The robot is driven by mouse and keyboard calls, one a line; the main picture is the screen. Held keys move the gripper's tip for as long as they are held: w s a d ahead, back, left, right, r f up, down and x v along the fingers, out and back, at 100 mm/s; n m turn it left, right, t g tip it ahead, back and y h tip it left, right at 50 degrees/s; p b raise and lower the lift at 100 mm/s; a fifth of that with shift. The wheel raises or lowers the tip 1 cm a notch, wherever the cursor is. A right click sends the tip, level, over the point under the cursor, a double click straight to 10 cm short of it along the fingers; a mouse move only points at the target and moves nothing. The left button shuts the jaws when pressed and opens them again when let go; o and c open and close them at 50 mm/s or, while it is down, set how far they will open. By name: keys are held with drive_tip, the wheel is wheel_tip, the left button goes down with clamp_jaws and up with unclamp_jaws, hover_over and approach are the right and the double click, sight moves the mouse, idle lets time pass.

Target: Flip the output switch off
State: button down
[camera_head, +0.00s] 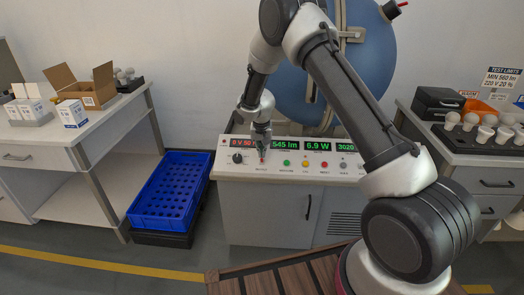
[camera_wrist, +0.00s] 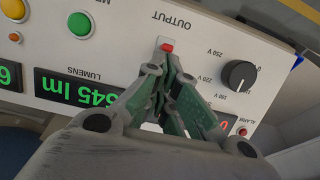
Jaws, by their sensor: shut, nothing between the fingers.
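The output switch (camera_wrist: 166,46) is a small red-tipped lever on a pale plate, below the upside-down OUTPUT label in the wrist view. My gripper (camera_wrist: 164,68) is shut and empty, its fingertips right at the switch; I cannot tell whether they touch it. In the head view my gripper (camera_head: 262,150) is low over the left part of the control panel (camera_head: 226,170), and the switch is small and partly hidden there.
A black voltage knob (camera_wrist: 238,75) sits beside the switch, with a red alarm light (camera_wrist: 242,131) near it. Green (camera_wrist: 80,25), yellow and red buttons line the panel's other side. A blue crate (camera_head: 168,190) stands left of the cabinet. A large blue sphere (camera_head: 350,70) rises behind.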

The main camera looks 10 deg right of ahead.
drive_tip(key=shift+s, duration=0.15)
drive_tip(key=shift+w+d+f, duration=0.15)
drive_tip(key=shift+w+d, duration=0.05)
drive_tip(key=shift+w, duration=0.6)
